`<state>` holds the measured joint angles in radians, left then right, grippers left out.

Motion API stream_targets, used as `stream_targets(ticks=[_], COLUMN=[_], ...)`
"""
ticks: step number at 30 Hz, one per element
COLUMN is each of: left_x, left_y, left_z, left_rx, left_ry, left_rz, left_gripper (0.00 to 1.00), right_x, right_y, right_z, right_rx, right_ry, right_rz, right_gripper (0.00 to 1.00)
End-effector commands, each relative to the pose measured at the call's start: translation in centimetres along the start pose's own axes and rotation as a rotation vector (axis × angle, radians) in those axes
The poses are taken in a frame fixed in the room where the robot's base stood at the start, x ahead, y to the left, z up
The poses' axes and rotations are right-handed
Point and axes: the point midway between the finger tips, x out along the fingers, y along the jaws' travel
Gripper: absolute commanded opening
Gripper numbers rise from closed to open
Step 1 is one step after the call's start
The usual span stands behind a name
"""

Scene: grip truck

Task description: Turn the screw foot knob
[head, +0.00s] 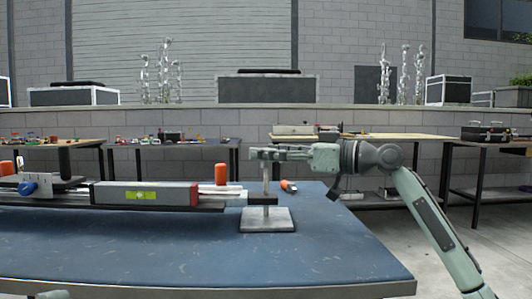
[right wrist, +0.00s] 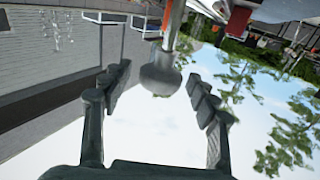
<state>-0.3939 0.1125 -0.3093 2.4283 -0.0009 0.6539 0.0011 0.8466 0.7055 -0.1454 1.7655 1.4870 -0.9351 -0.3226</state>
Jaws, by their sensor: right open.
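The screw foot has a pale square plate (head: 267,221) on the blue table and a thin upright post (head: 266,183) at the right end of the rail assembly (head: 150,196). My right gripper (head: 258,154) comes in from the right, level with the post's top, and its fingers hide that top in the head view. In the right wrist view, a rounded grey knob (right wrist: 160,80) on a shaft shows between the two spread fingers (right wrist: 158,92). The gripper is open, with a gap on both sides of the knob; contact is not visible.
The rail assembly carries a green spirit level (head: 142,195), orange knobs (head: 221,174) and a blue knob (head: 28,188). An orange-ended tool (head: 289,186) lies behind the foot. The front of the blue table (head: 200,255) is clear. Workbenches (head: 350,138) stand behind.

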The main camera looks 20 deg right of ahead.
Motion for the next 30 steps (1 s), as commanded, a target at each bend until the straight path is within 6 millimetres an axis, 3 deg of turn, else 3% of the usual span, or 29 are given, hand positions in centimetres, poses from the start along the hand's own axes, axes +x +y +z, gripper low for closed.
stream_targets(ticks=[4,12,24,30], left_x=[-0.01,-0.01,-0.02,0.27], left_y=[0.0,-0.01,-0.01,0.01], left_z=[0.01,0.04,0.05,0.21], left_rx=[0.0,0.0,0.0,0.0], left_ry=[-0.001,-0.001,-0.002,-0.016], left_rz=[0.0,0.0,0.0,0.0], left_gripper=[0.61,0.61,0.61,0.61], right_x=[1.0,1.16,1.13,1.13], right_y=[-0.02,-0.02,-0.02,-0.03], right_z=[-0.03,0.03,0.03,-0.05], right_rx=[-0.001,0.0,-0.001,0.0], right_ry=[0.0,-0.001,-0.001,-0.003], right_rz=[0.0,0.0,0.0,0.012], right_gripper=[0.6,0.6,0.1,0.1])
